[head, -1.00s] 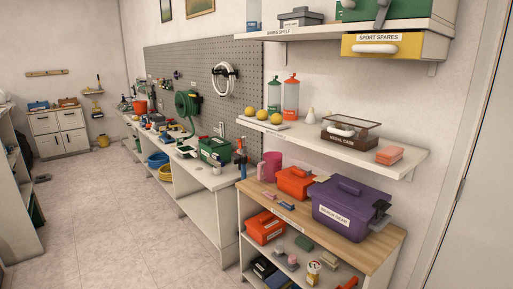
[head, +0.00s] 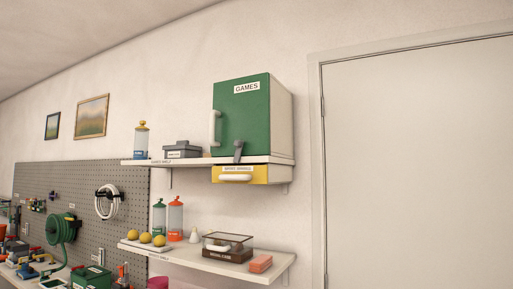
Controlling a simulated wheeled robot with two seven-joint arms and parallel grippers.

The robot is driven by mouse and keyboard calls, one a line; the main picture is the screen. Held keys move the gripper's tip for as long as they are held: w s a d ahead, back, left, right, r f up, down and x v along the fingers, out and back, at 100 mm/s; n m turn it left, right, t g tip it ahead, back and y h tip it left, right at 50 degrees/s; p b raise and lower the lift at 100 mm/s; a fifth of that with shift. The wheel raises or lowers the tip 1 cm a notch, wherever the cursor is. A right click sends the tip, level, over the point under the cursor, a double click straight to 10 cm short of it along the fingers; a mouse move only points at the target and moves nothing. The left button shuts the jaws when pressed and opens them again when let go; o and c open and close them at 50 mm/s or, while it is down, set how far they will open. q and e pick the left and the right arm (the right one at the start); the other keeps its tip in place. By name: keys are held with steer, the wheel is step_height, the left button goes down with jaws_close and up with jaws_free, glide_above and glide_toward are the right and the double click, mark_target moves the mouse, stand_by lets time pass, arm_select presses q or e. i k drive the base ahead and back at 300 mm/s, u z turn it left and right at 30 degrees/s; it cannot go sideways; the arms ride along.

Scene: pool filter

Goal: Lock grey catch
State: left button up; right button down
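A grey catch (head: 238,151) shows at the lower front edge of the green door of the games cabinet (head: 241,115), on the upper shelf. The catch looks like a short lever standing slightly tilted, with its lower end near the yellow drawer below. I cannot tell from here whether it is locked. The green door looks closed and has a pale vertical handle (head: 215,128) on its left side. Neither of my grippers is in view.
The games shelf (head: 150,162) also holds a yellow-lidded jar (head: 141,140) and a grey box (head: 183,150). A yellow drawer (head: 262,175) hangs under it. The lower shelf (head: 270,275) holds bottles, yellow balls and a medal case (head: 228,246). A closed door (head: 420,170) stands at right.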

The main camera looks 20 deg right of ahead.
mark_target(239, 143)
steer(key=u, duration=0.1)
steer(key=k, duration=0.6)
steer(key=z, duration=0.95)
steer(key=i, duration=0.95)
steer(key=u, duration=0.1)
